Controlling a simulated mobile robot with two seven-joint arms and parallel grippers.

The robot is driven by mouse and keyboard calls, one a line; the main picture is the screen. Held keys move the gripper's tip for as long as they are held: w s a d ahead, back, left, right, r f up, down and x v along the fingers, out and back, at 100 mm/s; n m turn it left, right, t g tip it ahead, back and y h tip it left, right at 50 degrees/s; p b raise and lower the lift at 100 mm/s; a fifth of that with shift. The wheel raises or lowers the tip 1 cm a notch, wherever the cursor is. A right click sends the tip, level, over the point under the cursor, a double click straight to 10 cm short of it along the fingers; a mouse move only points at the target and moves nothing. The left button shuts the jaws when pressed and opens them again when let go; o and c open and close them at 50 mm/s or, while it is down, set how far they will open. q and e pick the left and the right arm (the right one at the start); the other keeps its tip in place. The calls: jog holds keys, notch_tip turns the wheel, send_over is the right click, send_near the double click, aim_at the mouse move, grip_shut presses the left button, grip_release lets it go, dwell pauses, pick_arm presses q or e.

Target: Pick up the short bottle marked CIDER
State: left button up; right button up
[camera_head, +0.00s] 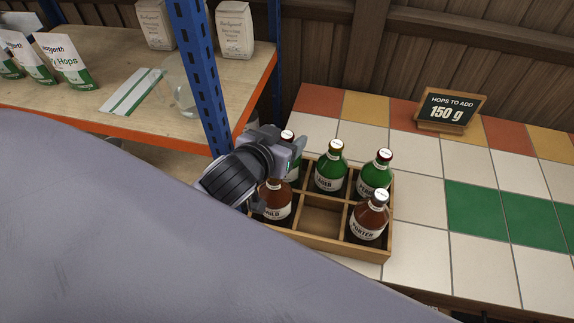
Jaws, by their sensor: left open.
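A wooden crate (325,241) with compartments stands on the tiled counter. A green bottle (293,172) in its back left compartment is mostly hidden behind my left gripper (292,165), and its label cannot be read. No label in view reads CIDER. My left gripper is open at the crate's back left, over or beside that bottle; whether it touches the bottle I cannot tell. The right gripper is out of view.
The crate also holds green bottles marked LAGER (331,172) and PE… (374,178), and brown ones marked MILD (275,207) and PORTER (368,222). Its front middle compartment is empty. A blue shelf post (198,70) rises close behind my gripper. A sign (449,111) stands back right.

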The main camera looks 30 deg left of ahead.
pick_arm(q)
grip_shut()
dwell(1.4)
jog(key=shift+w, duration=0.1)
